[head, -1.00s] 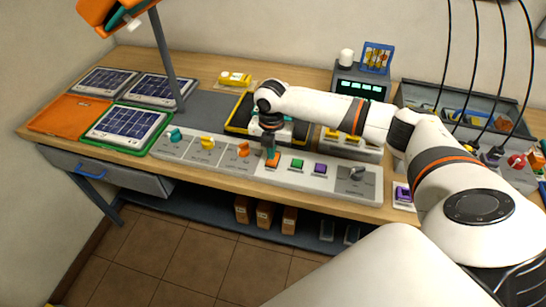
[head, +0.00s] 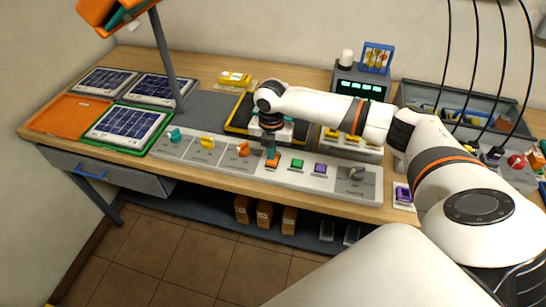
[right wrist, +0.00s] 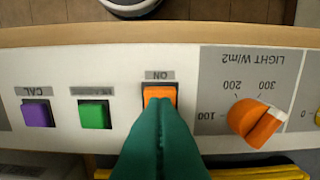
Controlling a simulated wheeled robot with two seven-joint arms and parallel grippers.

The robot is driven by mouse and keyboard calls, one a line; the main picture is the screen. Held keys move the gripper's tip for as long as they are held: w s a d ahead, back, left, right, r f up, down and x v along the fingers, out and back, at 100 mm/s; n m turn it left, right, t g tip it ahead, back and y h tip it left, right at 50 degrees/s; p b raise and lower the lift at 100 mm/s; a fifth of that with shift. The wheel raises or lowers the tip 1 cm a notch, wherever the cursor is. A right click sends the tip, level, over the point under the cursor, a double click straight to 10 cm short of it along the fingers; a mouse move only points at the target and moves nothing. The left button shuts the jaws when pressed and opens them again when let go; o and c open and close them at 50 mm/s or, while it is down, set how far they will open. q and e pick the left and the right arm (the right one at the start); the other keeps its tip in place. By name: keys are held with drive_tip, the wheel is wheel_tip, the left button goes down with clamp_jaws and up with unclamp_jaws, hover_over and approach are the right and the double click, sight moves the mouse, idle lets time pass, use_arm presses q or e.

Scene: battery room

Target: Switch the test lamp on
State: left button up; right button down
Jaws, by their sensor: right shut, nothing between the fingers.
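The long white control panel (head: 220,165) lies along the table's front edge. Its orange button (head: 272,162), labelled ON in the right wrist view (right wrist: 160,91), is between the green button and the orange light knob (right wrist: 256,120). My right gripper (head: 271,153) points down at the orange button, its teal fingers shut with nothing between them. In the right wrist view the fingertips (right wrist: 160,104) overlap the button's near edge; whether they press it I cannot tell. An orange lamp head (head: 95,12) on a grey post (head: 165,55) stands above the solar panels. My left gripper is out of view.
A green button (head: 297,164) and a purple button (head: 320,169) sit close beside the orange one. Solar panels (head: 128,127) and an orange mat (head: 68,114) lie at the left. A meter box (head: 360,84) and a grey parts bin (head: 425,95) stand behind my arm.

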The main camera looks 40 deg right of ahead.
sight(271, 162)
drive_tip(key=shift+f+b, duration=0.35)
drive_tip(key=shift+f, duration=0.6)
idle(0.7)
wheel_tip(271, 162, up, 7)
drive_tip(key=p, duration=0.7)
drive_tip(key=shift+r+p, duration=0.1)
drive_tip(key=shift+p, duration=0.3)
